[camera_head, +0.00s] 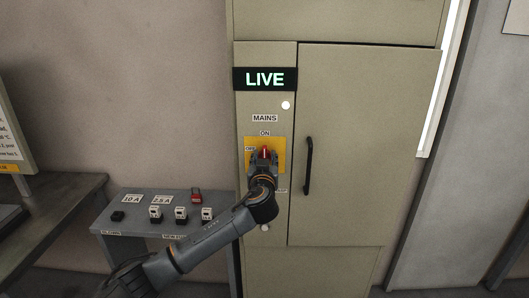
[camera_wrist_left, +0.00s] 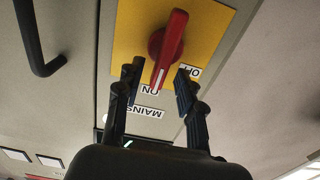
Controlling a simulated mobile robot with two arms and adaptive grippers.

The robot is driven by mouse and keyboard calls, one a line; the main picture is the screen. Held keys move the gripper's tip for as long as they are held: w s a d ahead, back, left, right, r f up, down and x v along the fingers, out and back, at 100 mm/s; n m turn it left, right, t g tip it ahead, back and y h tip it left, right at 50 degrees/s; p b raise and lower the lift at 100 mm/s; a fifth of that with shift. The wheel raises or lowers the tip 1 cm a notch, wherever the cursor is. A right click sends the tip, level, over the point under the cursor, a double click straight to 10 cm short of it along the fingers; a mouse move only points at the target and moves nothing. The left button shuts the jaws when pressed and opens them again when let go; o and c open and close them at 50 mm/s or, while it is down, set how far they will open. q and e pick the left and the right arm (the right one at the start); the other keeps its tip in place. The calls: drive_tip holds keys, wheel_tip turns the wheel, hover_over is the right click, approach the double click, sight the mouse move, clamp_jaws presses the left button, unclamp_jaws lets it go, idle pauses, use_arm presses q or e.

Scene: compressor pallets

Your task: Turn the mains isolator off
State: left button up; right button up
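The mains isolator is a red rotary handle (camera_head: 265,152) on a yellow plate (camera_head: 281,142) on the beige cabinet. In the left wrist view, which is upside down, the red handle (camera_wrist_left: 167,46) has its white-marked end toward the ON label (camera_wrist_left: 150,91). The OFF label (camera_wrist_left: 194,72) is to one side. My left gripper (camera_head: 262,157) is in front of the plate and hides its lower part. In the wrist view its two fingers (camera_wrist_left: 160,77) are apart, one on each side of the handle's end, with gaps showing. My right gripper is not in view.
A lit LIVE sign (camera_head: 265,79) and a white lamp (camera_head: 285,105) are above the isolator. The cabinet door has a black handle (camera_head: 308,166) to the right. A grey bench (camera_head: 150,231) with several small items and a red padlock (camera_head: 196,195) stands at left.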

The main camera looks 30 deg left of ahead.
use_arm(q)
drive_tip(key=shift+w+a, duration=0.3)
drive_tip(key=shift+w, duration=0.2)
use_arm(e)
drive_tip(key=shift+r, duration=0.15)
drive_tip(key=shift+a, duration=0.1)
use_arm(q)
clamp_jaws()
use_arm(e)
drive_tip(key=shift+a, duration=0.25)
